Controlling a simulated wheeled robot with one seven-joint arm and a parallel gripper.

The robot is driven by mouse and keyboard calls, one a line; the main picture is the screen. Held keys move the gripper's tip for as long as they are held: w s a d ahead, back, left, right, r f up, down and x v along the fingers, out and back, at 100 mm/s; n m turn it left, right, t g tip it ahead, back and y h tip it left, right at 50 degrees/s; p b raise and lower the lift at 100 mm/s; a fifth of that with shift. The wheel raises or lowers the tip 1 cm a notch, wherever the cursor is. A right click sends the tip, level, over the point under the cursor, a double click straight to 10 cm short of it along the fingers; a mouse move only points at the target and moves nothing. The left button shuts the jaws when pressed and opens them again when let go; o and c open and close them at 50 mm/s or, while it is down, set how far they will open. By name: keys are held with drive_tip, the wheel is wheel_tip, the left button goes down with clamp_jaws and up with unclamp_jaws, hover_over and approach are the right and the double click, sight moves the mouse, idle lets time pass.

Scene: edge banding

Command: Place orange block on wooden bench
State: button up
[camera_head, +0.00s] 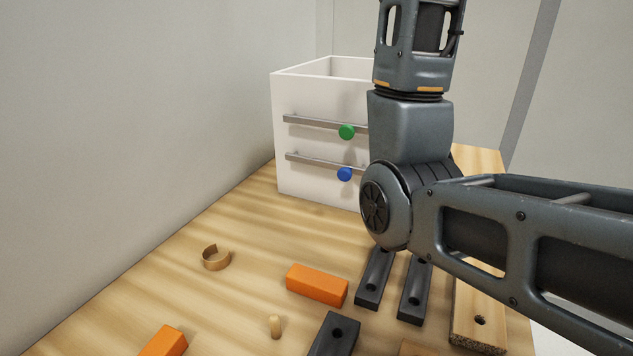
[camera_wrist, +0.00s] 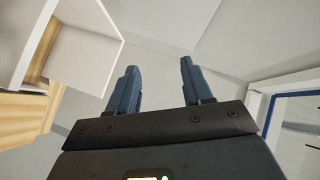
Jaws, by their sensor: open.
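An orange block (camera_head: 317,285) lies on the wooden bench (camera_head: 240,215) near the middle, left of two dark bars. A second orange block (camera_head: 164,341) lies at the bench's front left, partly cut off by the picture's edge. My gripper (camera_wrist: 156,80) shows in the wrist view with its two fingers apart and nothing between them. It points toward bare walls, away from the bench surface. In the head view my arm rises over the bench at the right, and the gripper itself is out of the picture.
A white drawer cabinet (camera_head: 318,182) with a green knob (camera_head: 346,132) and a blue knob (camera_head: 344,174) stands at the back. A curled strip (camera_head: 215,258), a small dowel (camera_head: 275,326), dark bars (camera_head: 374,279) and a drilled wood piece (camera_head: 478,318) lie on the bench. The left-middle bench is mostly clear.

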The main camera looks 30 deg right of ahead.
drive_tip(key=s+a+f+n+y+b, duration=0.2)
drive_tip(key=a+n, duration=0.2)
drive_tip(key=n, duration=0.2)
drive_tip(key=n+g+y+b, duration=0.4)
drive_tip(key=n+g+b, duration=0.3)
drive_tip(key=n+g, duration=0.7)
hover_over(340, 286)
drive_tip(key=s+d, duration=0.1)
drive_tip(key=s, duration=0.1)
wheel_tip(340, 286, down, 40)
drive_tip(key=f+n+t, duration=0.1)
drive_tip(key=n+t, duration=0.2)
drive_tip(key=x, duration=0.6)
drive_tip(key=shift+d+f, duration=0.2)
drive_tip(key=shift+f, duration=0.25)
drive_tip(key=c, duration=0.8)
